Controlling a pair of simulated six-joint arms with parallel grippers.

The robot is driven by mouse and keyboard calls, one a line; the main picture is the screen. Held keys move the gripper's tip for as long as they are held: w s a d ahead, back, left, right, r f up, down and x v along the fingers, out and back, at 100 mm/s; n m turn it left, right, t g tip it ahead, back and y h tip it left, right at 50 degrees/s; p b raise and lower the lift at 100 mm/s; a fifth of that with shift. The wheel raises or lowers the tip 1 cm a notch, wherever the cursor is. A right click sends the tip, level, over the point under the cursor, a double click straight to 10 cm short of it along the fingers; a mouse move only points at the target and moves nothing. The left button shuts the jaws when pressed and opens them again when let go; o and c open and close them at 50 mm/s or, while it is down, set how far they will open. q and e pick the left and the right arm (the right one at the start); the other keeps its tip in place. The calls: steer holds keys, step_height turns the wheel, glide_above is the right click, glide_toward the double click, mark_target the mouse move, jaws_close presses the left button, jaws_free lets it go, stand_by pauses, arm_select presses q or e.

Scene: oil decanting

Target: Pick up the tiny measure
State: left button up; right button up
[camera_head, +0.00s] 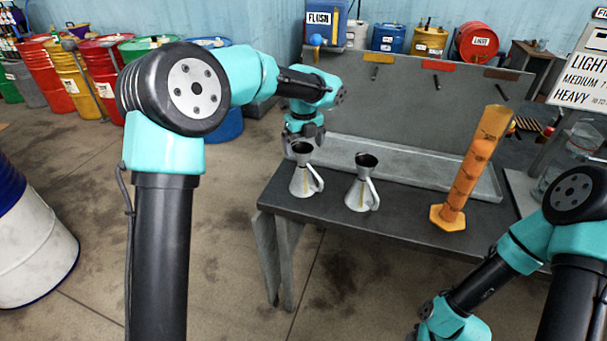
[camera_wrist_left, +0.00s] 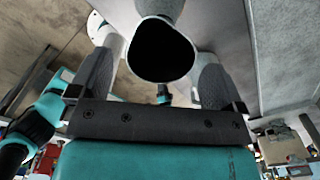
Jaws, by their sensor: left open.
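Two small grey metal measures with funnel-shaped dark mouths and side handles stand upright on the dark bench. One is the left measure (camera_head: 303,182), the other the right measure (camera_head: 361,192). They look close in size, and I cannot tell which is called tiny. My left gripper (camera_head: 304,133) is at the top of the left measure, reaching in from behind it. In the left wrist view, a measure's dark mouth (camera_wrist_left: 163,52) lies between the open fingers of the left gripper (camera_wrist_left: 155,78), with gaps on both sides. My right arm shows at lower right, but its fingers are out of view.
An orange graduated cylinder (camera_head: 472,168) stands tilted in the picture at the bench's right part. A shallow grey tray (camera_head: 425,165) runs along the back, below a grey panel (camera_head: 400,112) with hanging tools. A glass jar (camera_head: 565,165) stands at right. The bench front is clear.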

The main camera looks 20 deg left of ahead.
arm_select(q)
glide_above(307, 172)
steer(key=w+a, duration=0.1)
steer(key=f, duration=0.4)
steer(key=shift+a, duration=0.2)
steer(key=c, duration=1.4)
